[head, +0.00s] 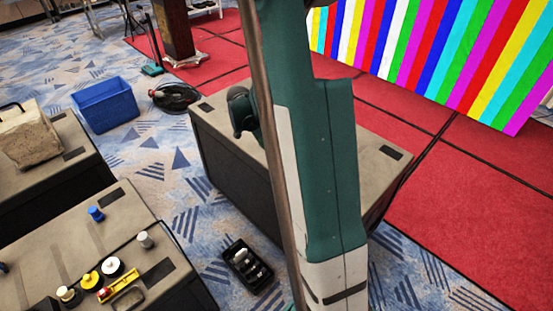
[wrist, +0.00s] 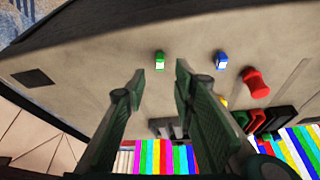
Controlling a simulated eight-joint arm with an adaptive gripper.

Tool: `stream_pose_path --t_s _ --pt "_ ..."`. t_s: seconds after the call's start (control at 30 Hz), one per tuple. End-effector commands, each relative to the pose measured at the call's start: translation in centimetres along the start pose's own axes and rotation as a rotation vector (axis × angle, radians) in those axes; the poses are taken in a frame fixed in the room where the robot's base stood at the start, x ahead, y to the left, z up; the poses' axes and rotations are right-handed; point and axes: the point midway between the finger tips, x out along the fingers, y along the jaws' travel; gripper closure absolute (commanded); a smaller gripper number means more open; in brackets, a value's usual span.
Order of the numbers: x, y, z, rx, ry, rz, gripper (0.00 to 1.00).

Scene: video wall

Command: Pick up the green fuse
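The green fuse (wrist: 159,61), small with a pale end, sits on the grey-beige top of a case in the wrist view. My gripper (wrist: 160,78) is open and empty, its two dark green fingers apart. In the picture, the fuse shows just beyond the fingertips, roughly centred between them, and no finger touches it. I cannot make out the green fuse in the head view, where my teal and white arm covers much of the middle.
A blue fuse (wrist: 222,60) and a red object (wrist: 256,83) lie right of the green fuse. Several dark and coloured items crowd the lower right. In the head view, a blue bin (head: 105,103) and a black tray (head: 247,266) stand on the carpet.

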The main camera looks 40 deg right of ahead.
Motion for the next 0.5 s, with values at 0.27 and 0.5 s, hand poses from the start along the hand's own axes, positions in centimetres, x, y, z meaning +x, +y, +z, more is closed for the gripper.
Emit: stream_pose_path --t_s 0.27,0.5 --pt "1.3 -0.1 0.0 0.0 0.0 0.0 0.73" --pt "2.6 0.0 0.0 0.0 0.0 0.0 0.73"
